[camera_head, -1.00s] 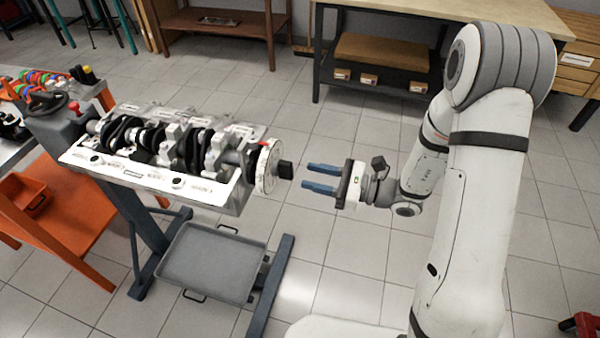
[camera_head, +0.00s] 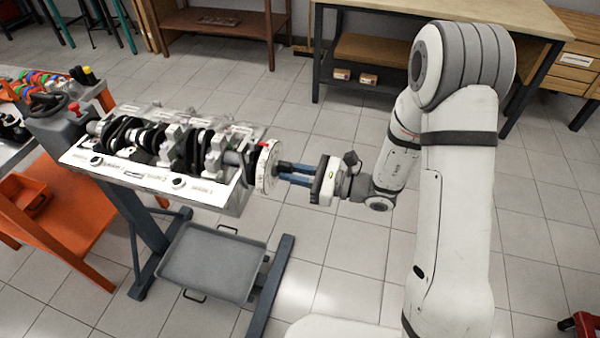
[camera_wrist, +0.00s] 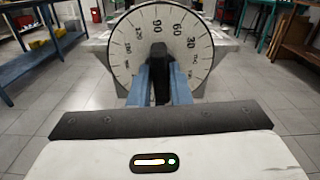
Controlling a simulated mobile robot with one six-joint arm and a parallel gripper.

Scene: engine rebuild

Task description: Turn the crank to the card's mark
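The crankshaft (camera_head: 205,148) lies in the engine block (camera_head: 150,178) on a stand. At its right end is a white degree disc (camera_head: 267,168) with a small red mark (camera_head: 264,144) near its top edge. In the wrist view the disc (camera_wrist: 190,35) faces me; 30, 60, 90 and 120 can be read around its upper part. My gripper (camera_wrist: 160,75) has its blue fingers on both sides of the black hub (camera_wrist: 158,56) at the disc's centre, with the hub filling the gap between them. The fingers hide the lower middle of the disc. I cannot make out a card.
A grey tray (camera_head: 210,262) sits low on the stand below the block. An orange cart (camera_head: 55,215) stands at the left. A wooden workbench (camera_head: 450,15) is behind my arm. The tiled floor to the right of the stand is clear.

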